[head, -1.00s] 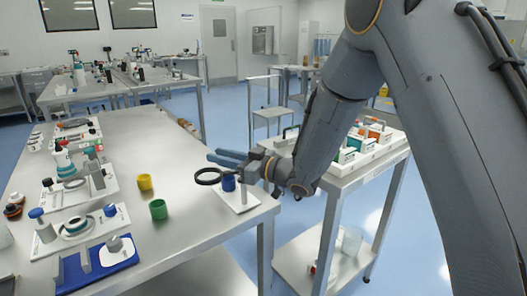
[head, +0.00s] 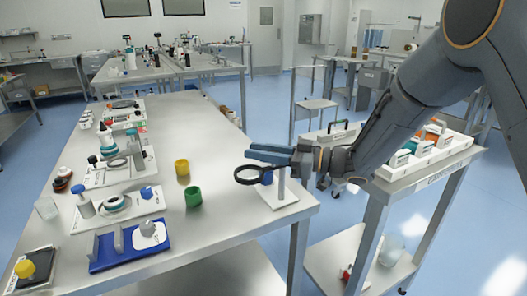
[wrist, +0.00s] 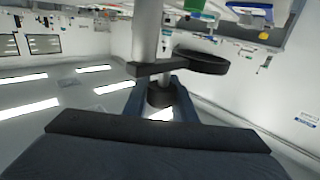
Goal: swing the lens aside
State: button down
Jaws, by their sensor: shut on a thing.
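The lens is a black ring (head: 248,175) on a short side arm, held level near the top of a pale post (head: 281,188). The post stands upright on a white base plate (head: 283,201) at the table's right corner.
A yellow cup (head: 182,167) and a green cup (head: 193,197) stand on the steel table (head: 215,245) to the left. Further left are several fixtures and a blue tray (head: 128,250). A white-topped cart (head: 425,170) stands close on the right.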

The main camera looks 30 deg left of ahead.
jog(key=shift+r, duration=0.1)
jog(key=c, duration=1.5)
grip_release()
jog(key=shift+o, duration=0.2)
jog(key=b+v, duration=0.1)
jog(key=v, duration=0.6)
jog(key=shift+d, duration=0.4)
jog(key=shift+w, duration=0.1)
